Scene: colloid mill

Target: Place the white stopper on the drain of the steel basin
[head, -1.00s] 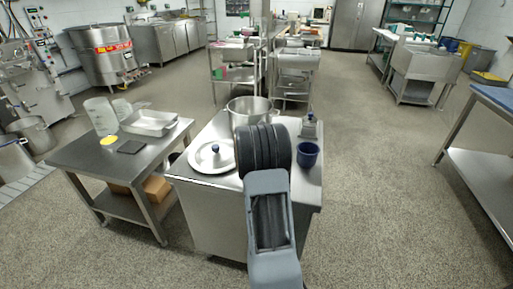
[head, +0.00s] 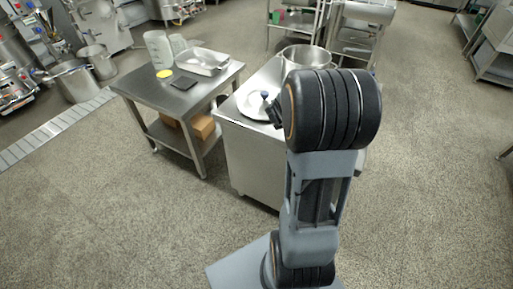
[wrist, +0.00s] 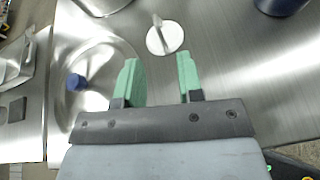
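The white stopper (wrist: 158,41) is a round disc with a raised handle, lying on the steel counter in the wrist view. In the head view my arm hides it. My gripper (wrist: 159,80) is open and empty, its two green fingers pointing toward the stopper, which lies beyond the fingertips. In the head view the fingers are hidden behind my wrist. A steel unit at the right edge of the head view (head: 494,55) may be the steel basin; its drain is not visible.
A round lid with a blue knob (wrist: 77,82) lies left of my fingers. A steel pot (head: 306,56) stands behind, and a dark blue cup (wrist: 282,6) at upper right. A low steel table (head: 215,82) stands left. The speckled floor is clear in front and right.

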